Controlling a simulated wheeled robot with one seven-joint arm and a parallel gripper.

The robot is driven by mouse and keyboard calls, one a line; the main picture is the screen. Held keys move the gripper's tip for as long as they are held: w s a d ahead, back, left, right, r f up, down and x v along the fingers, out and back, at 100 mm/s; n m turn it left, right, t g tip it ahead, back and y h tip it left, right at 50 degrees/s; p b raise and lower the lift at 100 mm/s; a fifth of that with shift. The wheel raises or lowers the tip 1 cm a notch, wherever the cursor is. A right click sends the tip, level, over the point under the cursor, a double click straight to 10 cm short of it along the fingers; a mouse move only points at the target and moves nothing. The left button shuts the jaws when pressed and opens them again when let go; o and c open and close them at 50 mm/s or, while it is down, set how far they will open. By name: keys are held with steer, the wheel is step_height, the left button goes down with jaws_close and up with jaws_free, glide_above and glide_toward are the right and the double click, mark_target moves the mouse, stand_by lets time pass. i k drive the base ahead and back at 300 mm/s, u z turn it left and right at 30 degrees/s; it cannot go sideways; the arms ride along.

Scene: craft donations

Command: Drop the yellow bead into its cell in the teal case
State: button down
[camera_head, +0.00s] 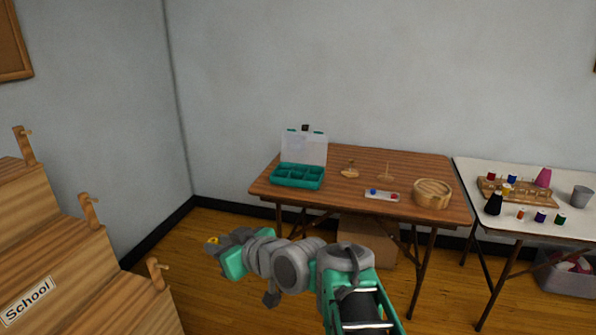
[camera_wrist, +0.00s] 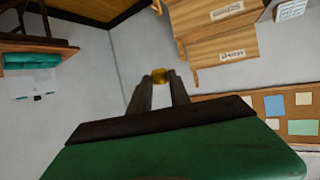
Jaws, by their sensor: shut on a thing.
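My gripper (camera_head: 214,243) is shut on a small yellow bead (camera_wrist: 159,75), which sits between its fingertips in the wrist view. In the head view the bead (camera_head: 212,240) shows at the end of my arm, out in front of the wooden table and to its left, over the floor. The teal case (camera_head: 297,184) stands open at the left end of the table, its clear lid raised at the back. It has several cells; their contents are too small to make out. In the wrist view the case (camera_wrist: 32,59) is at the far left, apart from the gripper.
The brown table (camera_head: 330,207) also holds a white tray (camera_head: 381,195) with blue and red beads, a round wooden bowl (camera_head: 432,193) and small wooden stands (camera_head: 349,170). A white table (camera_head: 560,180) with spools is at right. Stepped wooden boxes (camera_head: 60,260) stand at left.

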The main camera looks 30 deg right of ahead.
mark_target(299, 183)
steer(key=z, duration=0.7)
steer(key=i, duration=0.75)
steer(key=z, duration=0.7)
steer(key=i, duration=0.7)
steer(key=u, duration=0.8)
steer(key=i, duration=0.75)
steer(key=u, duration=0.75)
